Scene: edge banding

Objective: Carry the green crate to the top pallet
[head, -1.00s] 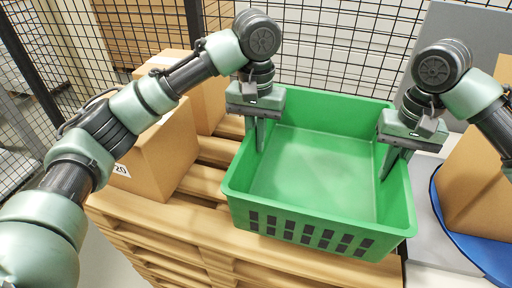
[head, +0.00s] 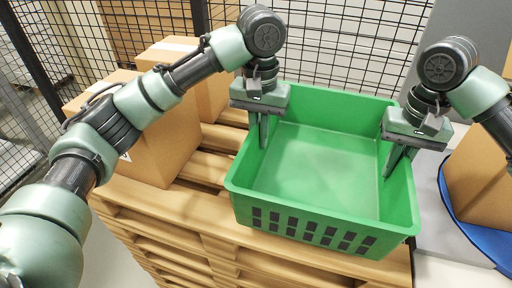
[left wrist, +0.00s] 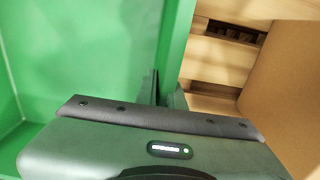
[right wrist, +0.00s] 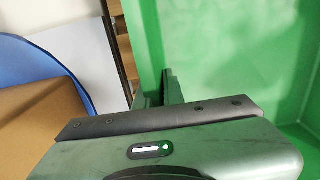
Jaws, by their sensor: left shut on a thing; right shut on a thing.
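The green crate (head: 315,172) is open-topped, looks empty, and has dark slots along its front wall. It is over the top pallet (head: 205,215) of a wooden stack; I cannot tell whether it touches the wood. My left gripper (head: 264,132) is shut on the crate's left wall, and my right gripper (head: 395,160) is shut on its right wall. The crate's wall also shows between the fingers in the left wrist view (left wrist: 176,50) and in the right wrist view (right wrist: 148,45).
Cardboard boxes (head: 165,135) stand on the pallet left of the crate. Another cardboard box (head: 480,180) sits on a blue round surface (head: 462,232) at the right, beside a grey panel (head: 432,185). A black mesh fence (head: 345,45) runs behind.

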